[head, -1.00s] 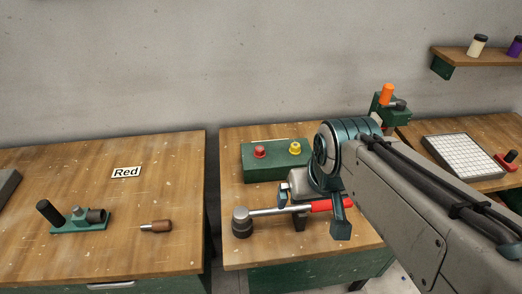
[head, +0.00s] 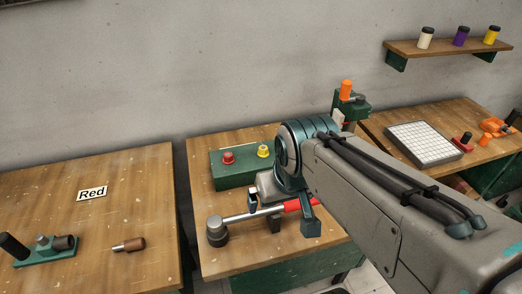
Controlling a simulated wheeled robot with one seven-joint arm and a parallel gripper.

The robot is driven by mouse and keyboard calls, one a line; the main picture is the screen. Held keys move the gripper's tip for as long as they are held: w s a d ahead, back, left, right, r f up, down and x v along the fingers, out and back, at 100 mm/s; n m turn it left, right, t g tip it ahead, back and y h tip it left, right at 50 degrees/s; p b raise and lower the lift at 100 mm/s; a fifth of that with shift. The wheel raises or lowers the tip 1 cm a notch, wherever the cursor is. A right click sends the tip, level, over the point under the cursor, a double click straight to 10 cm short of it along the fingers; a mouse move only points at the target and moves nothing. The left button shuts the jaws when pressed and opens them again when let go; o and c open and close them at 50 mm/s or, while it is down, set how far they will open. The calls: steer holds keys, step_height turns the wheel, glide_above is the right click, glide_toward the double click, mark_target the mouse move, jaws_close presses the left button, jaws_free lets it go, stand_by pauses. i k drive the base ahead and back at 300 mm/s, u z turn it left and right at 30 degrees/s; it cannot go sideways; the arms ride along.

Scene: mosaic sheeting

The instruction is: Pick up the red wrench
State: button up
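The red wrench has a red handle (head: 300,204), a silver shaft and a dark round head at its left end. It lies across the front part of the middle workbench (head: 226,262), below the green button box. My gripper (head: 275,212) is right over the wrench, with dark fingers close to the shaft and handle. My arm hides part of the handle. I cannot tell whether the fingers are closed on it or only around it.
The green box (head: 232,176) has a red and a yellow button. The left bench (head: 95,235) holds a "Red" label (head: 92,194), a green fixture (head: 45,252) and a wooden-handled tool (head: 130,244). A white gridded tray (head: 425,142) is at right. A shelf (head: 455,50) holds jars.

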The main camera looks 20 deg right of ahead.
mark_target(216, 224)
steer(key=z, duration=2.35)
steer(key=k, duration=0.85)
steer(key=u, duration=1.7)
